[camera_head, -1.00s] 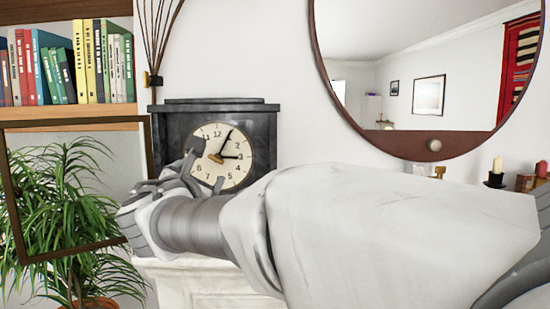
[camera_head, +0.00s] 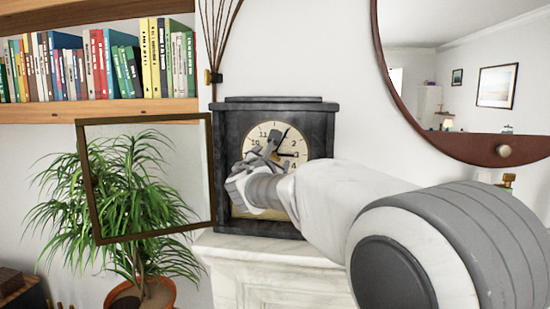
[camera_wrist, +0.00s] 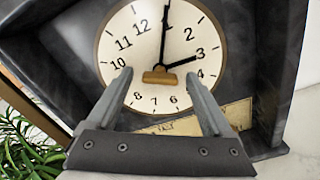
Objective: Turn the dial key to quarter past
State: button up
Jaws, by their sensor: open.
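The black mantel clock (camera_head: 322,150) stands on the marble mantel, its white dial (camera_head: 295,150) facing me. In the wrist view, the brass dial key (camera_wrist: 160,75) sits at the dial's centre with its bar roughly level. The long hand (camera_wrist: 164,40) points near 1; the shorter hand (camera_wrist: 180,63) points near 3. My gripper (camera_wrist: 158,80) is open and empty. Its fingertips show left and right of the key, with clear gaps. I cannot tell whether they touch the dial. In the head view, my gripper (camera_head: 266,152) covers the dial's left and lower parts and hides the key.
The framed glass door (camera_head: 212,175) is swung open to the clock's left, before a potted plant (camera_head: 135,200). A bookshelf (camera_head: 100,108) is at upper left; a round mirror (camera_head: 385,60) hangs right. The marble mantel (camera_head: 265,247) lies below the clock.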

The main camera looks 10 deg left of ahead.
grip_shut()
dwell(0.3)
jog(key=shift+f+m+b, duration=0.15)
jog(key=shift+m+b, duration=0.15)
jog(key=shift+b, duration=0.35)
jog(key=shift+m+b, duration=5.7)
jog(key=shift+b, duration=0.85)
jog(key=shift+m, duration=0.3)
